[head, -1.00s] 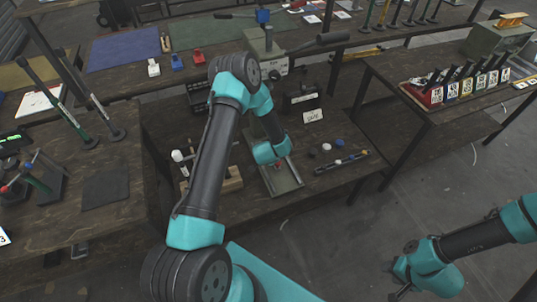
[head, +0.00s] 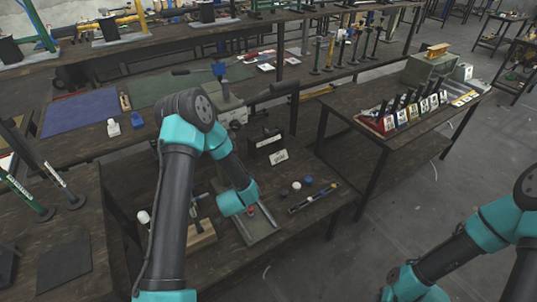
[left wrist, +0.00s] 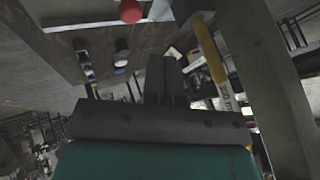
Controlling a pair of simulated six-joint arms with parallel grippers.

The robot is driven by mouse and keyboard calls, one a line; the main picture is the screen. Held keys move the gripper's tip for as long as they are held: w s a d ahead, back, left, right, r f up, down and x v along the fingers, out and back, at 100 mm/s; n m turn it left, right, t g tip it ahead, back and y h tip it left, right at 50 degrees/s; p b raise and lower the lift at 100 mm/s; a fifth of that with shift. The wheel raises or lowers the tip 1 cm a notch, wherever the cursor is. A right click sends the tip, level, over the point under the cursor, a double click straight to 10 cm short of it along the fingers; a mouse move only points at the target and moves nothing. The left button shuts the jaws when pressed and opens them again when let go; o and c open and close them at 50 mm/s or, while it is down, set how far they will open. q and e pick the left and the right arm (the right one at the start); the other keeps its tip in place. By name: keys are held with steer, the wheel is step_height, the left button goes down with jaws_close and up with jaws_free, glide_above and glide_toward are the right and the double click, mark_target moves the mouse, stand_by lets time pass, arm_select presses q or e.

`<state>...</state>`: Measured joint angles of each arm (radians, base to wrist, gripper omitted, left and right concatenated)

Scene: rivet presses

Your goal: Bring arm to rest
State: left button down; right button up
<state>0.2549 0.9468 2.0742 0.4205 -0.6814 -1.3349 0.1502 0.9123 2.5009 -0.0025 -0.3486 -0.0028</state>
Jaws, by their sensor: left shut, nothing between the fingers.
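My left arm (head: 180,190) reaches over the low bench in the head view. Its teal wrist (head: 238,200) is above a shallow grey-green tray (head: 262,232); its fingers are hidden there. In the left wrist view my left gripper (left wrist: 166,78) has its fingers together, with nothing seen between them. My right arm (head: 450,255) hangs over open floor at the lower right, clear of the benches. Its fingers are cut off by the bottom edge of the head view.
A black box with a white label (head: 268,143) and a grey press (head: 228,98) stand beyond the left wrist. A tool rack (head: 402,118) sits on the right bench.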

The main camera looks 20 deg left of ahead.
arm_select(q)
steer(key=s+d+n+g+h, duration=0.3)
steer(key=s+d, duration=0.3)
steer(key=s, duration=0.4)
steer(key=s+d+n+g+h, duration=0.2)
steer(key=s+d+n+g, duration=0.1)
steer(key=s+d, duration=0.4)
steer(key=s+n, duration=0.1)
steer(key=s, duration=0.1)
steer(key=shift+s+d+r+n+h, duration=0.3)
steer(key=shift+s+r+n+h, duration=0.05)
steer(key=shift+n+h, duration=0.05)
